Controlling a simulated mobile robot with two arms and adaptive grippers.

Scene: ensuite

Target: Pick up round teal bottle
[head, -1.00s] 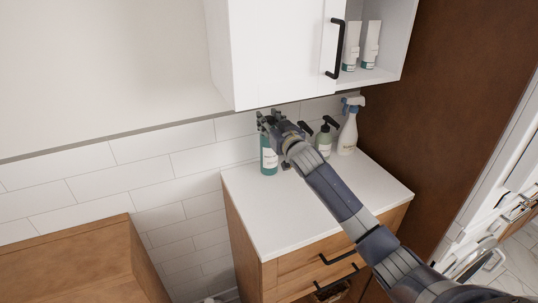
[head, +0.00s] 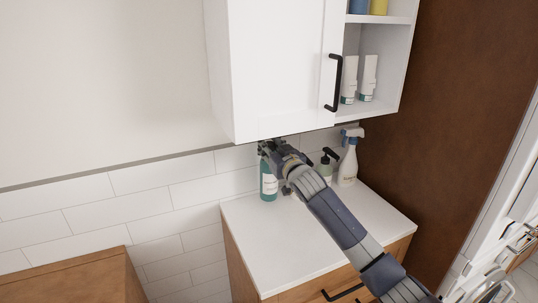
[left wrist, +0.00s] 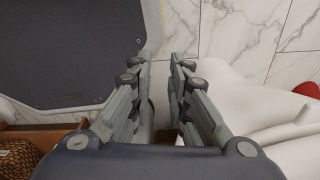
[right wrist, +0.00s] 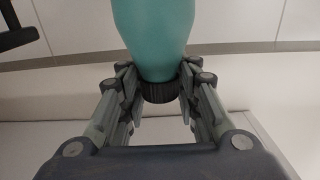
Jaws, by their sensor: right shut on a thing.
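The round teal bottle (head: 268,187) is upright at the back left of the white counter in the head view. It has a white label. My right gripper (head: 269,150) is at its top, just under the wall cabinet. In the right wrist view the teal bottle (right wrist: 154,30) has a dark ribbed cap, and my right gripper (right wrist: 160,88) is shut around the cap and neck. I cannot tell whether the base touches the counter. My left gripper (left wrist: 161,66) shows only in the left wrist view, with its fingers apart and nothing between them.
The white counter (head: 285,240) has bare room in front of the bottle. The white wall cabinet (head: 275,70) hangs close above. Its open shelf holds white tubes (head: 368,78).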

